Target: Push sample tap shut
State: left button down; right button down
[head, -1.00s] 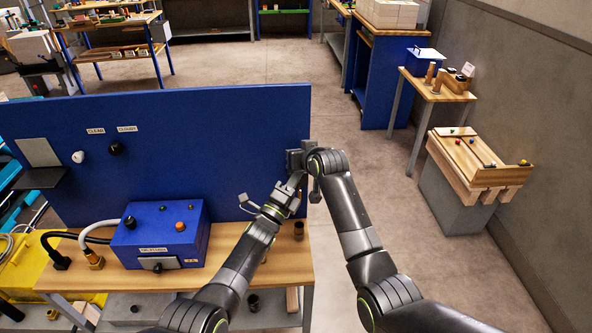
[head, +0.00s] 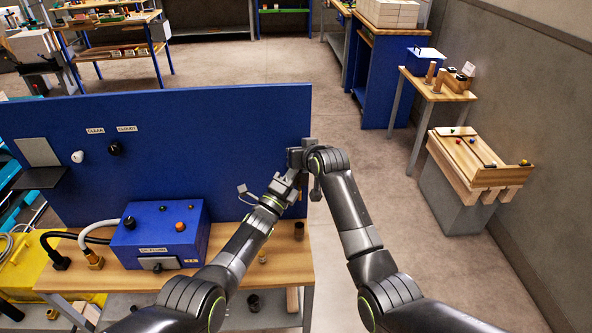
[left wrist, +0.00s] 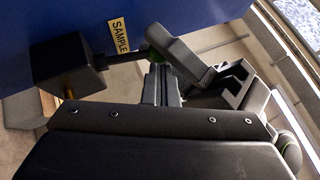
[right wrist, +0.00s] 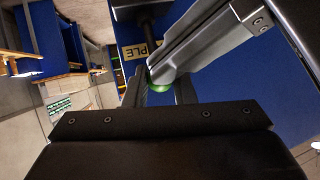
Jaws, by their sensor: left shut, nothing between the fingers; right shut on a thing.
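The sample tap shows in the left wrist view as a black block (left wrist: 72,66) with a brass outlet below it. A dark rod (left wrist: 124,59) runs from it to a green end (left wrist: 158,54), beside a SAMPLE label (left wrist: 119,35). In the right wrist view the green end (right wrist: 160,88) sits between the fingers of my right gripper (right wrist: 158,92), which is shut on it. My left gripper (left wrist: 162,84) is shut and empty, its tips close by the green end; I cannot tell whether they touch. In the head view my left gripper (head: 290,180) and right gripper (head: 297,158) meet at the panel's right end and hide the tap.
A blue panel (head: 220,130) stands behind the wooden bench (head: 235,270). On the bench are a blue control box (head: 160,236) with hoses and a small dark cup (head: 299,230). Open floor lies right of the bench, with a small bench (head: 475,165) by the wall.

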jog(key=c, duration=1.4)
grip_release()
jog(key=shift+s+a+f, duration=0.1)
jog(key=shift+a+f, duration=0.05)
jog(key=shift+o, duration=0.6)
